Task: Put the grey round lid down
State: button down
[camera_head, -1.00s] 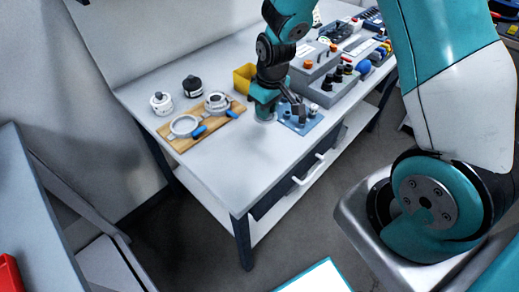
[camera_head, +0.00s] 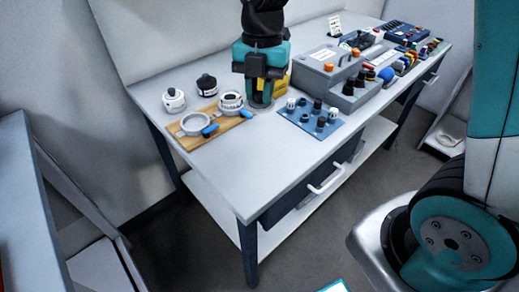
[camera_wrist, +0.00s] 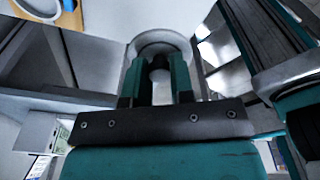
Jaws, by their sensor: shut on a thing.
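My gripper (camera_head: 259,101) points down over the table, between a wooden board and a blue mat. It is shut on the grey round lid (camera_head: 262,109), which shows as a flat disc beneath the fingers. In the wrist view, the lid (camera_wrist: 161,39) is a pale round shape beyond the fingertips (camera_wrist: 158,68), partly hidden by them. The lid is at or very near the table top (camera_head: 240,172); I cannot tell whether it touches.
The blue mat (camera_head: 325,131) with several small knobs is close on the right. A white jar (camera_head: 174,101) and a black-topped jar (camera_head: 206,85) stand behind. The table's front is clear.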

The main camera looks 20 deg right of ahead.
aim_at(259, 156)
notch_tip(259, 156, down, 16)
jog(key=shift+r+b, duration=0.25)
jog(key=shift+b, duration=0.2)
jog(key=shift+f, duration=0.1)
jog(key=c, duration=1)
grip_release()
